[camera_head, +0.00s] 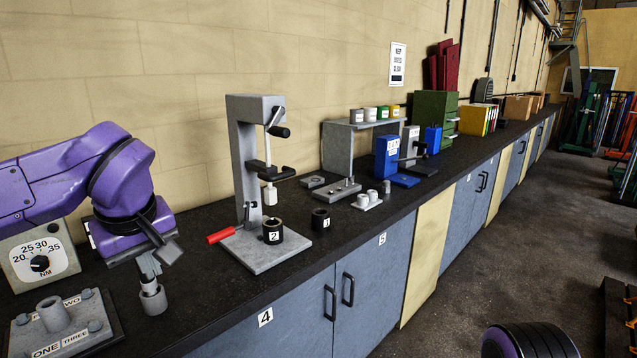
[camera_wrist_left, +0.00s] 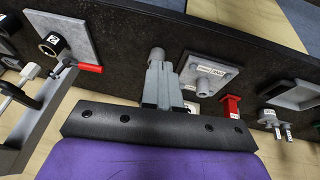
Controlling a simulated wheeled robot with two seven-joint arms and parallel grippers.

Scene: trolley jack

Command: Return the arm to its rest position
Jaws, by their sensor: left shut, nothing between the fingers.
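My left arm comes in from the left in the head view, purple with black joints. My left gripper (camera_head: 150,268) points down over the bench, its grey fingers shut with nothing between them. The closed fingers also show in the wrist view (camera_wrist_left: 161,82). A small grey cylinder (camera_head: 153,299) is right at the fingertips, near the bench's front edge. It also shows just beyond the fingers in the wrist view (camera_wrist_left: 157,55). I cannot tell if the fingers touch it. My right gripper is not in view.
A plate with a grey post (camera_head: 54,315) and a torque dial box (camera_head: 39,262) are left of the gripper. To the right is a grey press (camera_head: 243,160) with a red handle (camera_head: 221,236) and a black cylinder marked 2 (camera_head: 273,231). The black bench (camera_head: 205,300) is bare between them.

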